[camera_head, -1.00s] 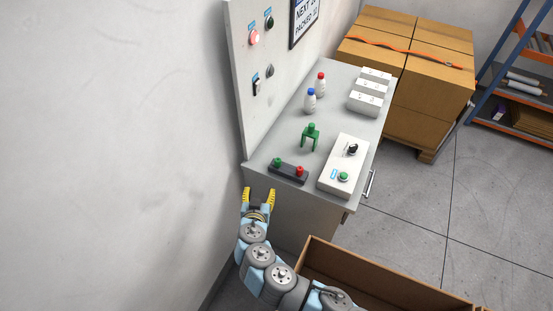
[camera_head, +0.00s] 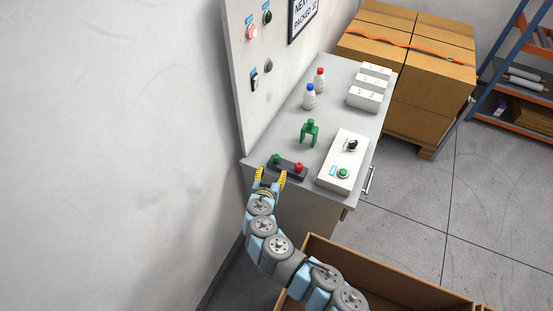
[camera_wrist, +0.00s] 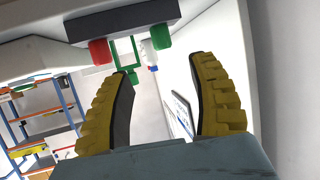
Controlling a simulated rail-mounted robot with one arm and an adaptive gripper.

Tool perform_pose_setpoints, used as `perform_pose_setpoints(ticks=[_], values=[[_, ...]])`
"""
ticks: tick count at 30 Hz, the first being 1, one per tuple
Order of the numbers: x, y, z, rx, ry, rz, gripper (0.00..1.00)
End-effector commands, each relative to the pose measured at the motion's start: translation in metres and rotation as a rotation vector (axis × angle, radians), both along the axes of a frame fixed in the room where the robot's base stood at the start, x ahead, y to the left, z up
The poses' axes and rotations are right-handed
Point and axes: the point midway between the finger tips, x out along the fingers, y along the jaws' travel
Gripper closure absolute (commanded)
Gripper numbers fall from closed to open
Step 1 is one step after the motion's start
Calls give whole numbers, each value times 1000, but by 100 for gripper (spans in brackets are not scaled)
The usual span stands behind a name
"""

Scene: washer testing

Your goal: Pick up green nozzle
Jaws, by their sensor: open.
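A small green piece (camera_head: 276,158), which looks like the green nozzle, sits on the left part of a dark block (camera_head: 287,168) at the bench's near edge. A red piece (camera_head: 298,168) sits on its right part. In the wrist view, which is turned over, the green nozzle (camera_wrist: 162,37) hangs from the dark block (camera_wrist: 125,20) at the upper right, with the red piece (camera_wrist: 99,52) to its left. My gripper (camera_head: 271,176) is open and empty just in front of the block. In the wrist view, the nozzle is apart from and beyond the fingers (camera_wrist: 160,75).
A green forked object (camera_head: 310,132) stands behind the block. A white control box (camera_head: 343,163) is to the right. Two bottles (camera_head: 309,97) and several white boxes (camera_head: 366,99) are farther back. A wall panel (camera_head: 247,80) borders the bench's left side.

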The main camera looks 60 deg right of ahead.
Motion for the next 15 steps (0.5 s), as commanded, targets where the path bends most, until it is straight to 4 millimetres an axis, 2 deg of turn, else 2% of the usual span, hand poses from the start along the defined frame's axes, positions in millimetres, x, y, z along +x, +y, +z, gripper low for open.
perform_pose_setpoints(ticks=[15], values=[[12,-35,-15,1,-2,-1,40]])
